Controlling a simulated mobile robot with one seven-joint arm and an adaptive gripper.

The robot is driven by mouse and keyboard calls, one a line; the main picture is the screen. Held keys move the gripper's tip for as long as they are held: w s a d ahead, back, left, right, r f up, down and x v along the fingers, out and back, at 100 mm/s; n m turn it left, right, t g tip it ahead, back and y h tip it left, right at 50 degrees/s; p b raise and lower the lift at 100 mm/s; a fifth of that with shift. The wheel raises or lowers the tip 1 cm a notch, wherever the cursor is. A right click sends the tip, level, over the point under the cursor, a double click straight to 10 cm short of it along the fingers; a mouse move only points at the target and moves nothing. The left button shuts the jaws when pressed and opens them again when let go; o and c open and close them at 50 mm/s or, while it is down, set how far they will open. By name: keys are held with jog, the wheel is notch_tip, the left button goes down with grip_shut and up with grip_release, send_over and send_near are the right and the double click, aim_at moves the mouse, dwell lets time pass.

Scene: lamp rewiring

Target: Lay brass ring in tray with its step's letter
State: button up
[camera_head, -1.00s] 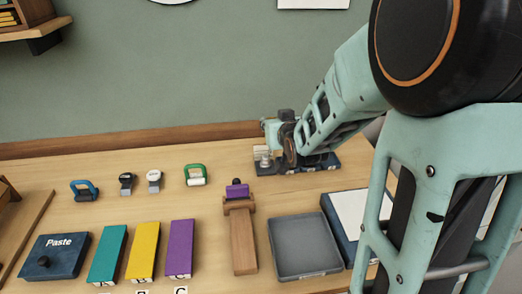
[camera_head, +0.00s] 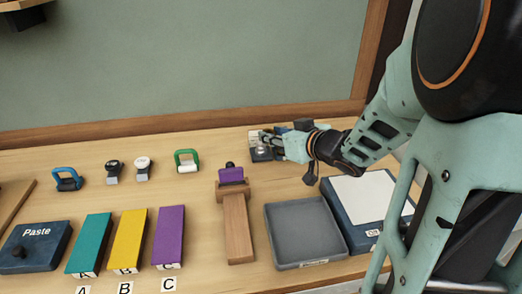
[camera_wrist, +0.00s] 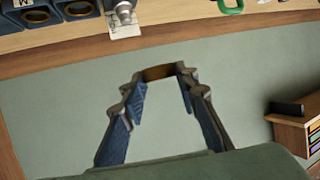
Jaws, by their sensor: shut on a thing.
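My gripper (camera_head: 272,142) is at the back right of the bench in the head view, pointing left. In the wrist view my gripper (camera_wrist: 159,77) has its fingertips on a brown-gold piece, seen edge-on, which looks like the brass ring (camera_wrist: 158,72). Green wall lies behind it. A shallow grey tray (camera_head: 303,235) at the front right looks empty. Its front label is too small to read. Teal, yellow and purple blocks (camera_head: 170,235) stand by cards A (camera_head: 83,291), B (camera_head: 125,288) and C (camera_head: 168,284).
Dark blue bins (camera_wrist: 80,8) and a metal fitting on a white card (camera_wrist: 123,27) are at the back. A wooden stand (camera_head: 238,230) with a purple piece is left of the tray. A blue box with a white top (camera_head: 370,200) is right of it.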

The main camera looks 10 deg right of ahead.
dwell(0.3)
jog(key=b, duration=0.2)
send_over(263, 143)
jog(key=s, duration=0.2)
notch_tip(263, 143, down, 8)
jog(key=shift+w+d+f, duration=0.1)
jog(key=shift+w+f, duration=0.1)
jog(key=shift+f, duration=0.4)
jog(key=f, duration=0.3)
jog(key=shift+w+f, duration=0.15)
jog(key=shift+w, duration=0.2)
jog(key=shift+f, duration=0.1)
jog(key=shift+f, duration=0.3)
jog(key=o, duration=1)
jog(key=shift+r, duration=0.1)
